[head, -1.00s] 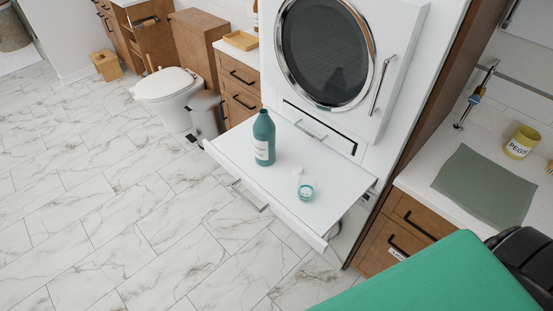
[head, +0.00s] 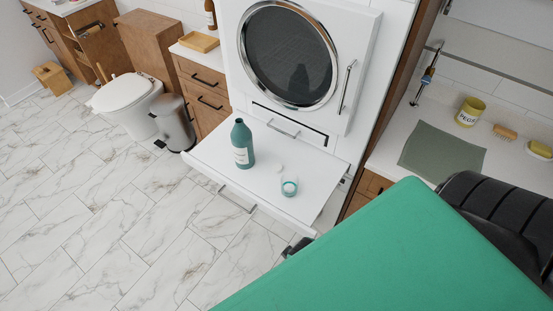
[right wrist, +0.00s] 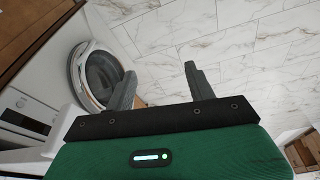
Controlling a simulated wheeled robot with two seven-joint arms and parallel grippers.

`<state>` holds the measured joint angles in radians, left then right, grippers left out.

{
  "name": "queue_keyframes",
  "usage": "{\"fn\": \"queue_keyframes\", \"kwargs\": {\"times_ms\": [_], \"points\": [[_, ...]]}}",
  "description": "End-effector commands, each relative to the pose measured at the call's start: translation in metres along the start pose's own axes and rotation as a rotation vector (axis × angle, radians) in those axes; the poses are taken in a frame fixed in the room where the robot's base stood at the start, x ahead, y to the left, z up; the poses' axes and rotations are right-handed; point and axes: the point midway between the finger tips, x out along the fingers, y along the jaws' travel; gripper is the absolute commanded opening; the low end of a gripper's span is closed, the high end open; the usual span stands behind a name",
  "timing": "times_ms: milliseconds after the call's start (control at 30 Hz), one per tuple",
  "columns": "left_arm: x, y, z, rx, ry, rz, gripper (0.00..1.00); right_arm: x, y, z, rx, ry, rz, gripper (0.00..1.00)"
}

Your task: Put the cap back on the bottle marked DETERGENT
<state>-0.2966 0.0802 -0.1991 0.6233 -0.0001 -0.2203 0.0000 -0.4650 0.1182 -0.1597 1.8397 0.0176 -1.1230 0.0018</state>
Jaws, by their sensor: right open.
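A teal bottle (head: 243,148) with a pale label stands upright on the white pull-out shelf (head: 215,157) below the round-doored machine. The label is too small to read. A small round teal and white piece (head: 289,187) lies on the shelf to the right of the bottle, and a small white piece (head: 280,168) lies just behind it. I cannot tell which is the cap. My right gripper is open and empty in the right wrist view (right wrist: 158,82), with floor and the machine beyond its fingers. In the head view my green arm hides most of it. My left gripper is out of view.
The shelf's bar handle (head: 237,200) sticks out in front. A counter on the right holds a green mat (head: 442,150), a yellow PEGS pot (head: 469,112) and a brush (head: 505,132). A bin (head: 174,122) and toilet stand left. The marble floor in front is clear.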

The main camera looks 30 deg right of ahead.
Motion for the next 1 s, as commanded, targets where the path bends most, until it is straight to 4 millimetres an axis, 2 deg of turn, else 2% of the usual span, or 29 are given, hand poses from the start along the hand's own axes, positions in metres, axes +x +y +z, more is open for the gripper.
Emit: {"fn": "queue_keyframes", "kwargs": {"times_ms": [33, 167, 267, 333, 500, 667, 867, 1000], "points": [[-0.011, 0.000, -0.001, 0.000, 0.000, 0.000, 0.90, -0.030, 0.000, -0.015, -0.005, 0.016, -0.003, 0.55], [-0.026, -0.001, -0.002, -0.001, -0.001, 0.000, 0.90, -0.092, -0.004, -0.045, -0.026, 0.041, -0.024, 0.55], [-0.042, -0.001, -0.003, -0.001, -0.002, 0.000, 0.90, -0.147, -0.011, -0.079, -0.076, 0.070, -0.058, 0.55], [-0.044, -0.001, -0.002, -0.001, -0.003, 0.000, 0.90, -0.164, -0.019, -0.096, -0.122, 0.075, -0.090, 0.55], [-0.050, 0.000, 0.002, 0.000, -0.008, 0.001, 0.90, -0.178, -0.030, -0.128, -0.219, 0.069, -0.142, 0.55], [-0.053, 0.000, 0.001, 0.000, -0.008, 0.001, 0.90, -0.177, -0.032, -0.154, -0.299, 0.042, -0.172, 0.55], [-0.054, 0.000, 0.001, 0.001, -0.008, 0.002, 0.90, -0.166, -0.017, -0.184, -0.369, -0.012, -0.179, 0.55], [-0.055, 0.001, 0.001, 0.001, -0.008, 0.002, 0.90, -0.158, 0.004, -0.204, -0.392, -0.057, -0.168, 0.55]]}}
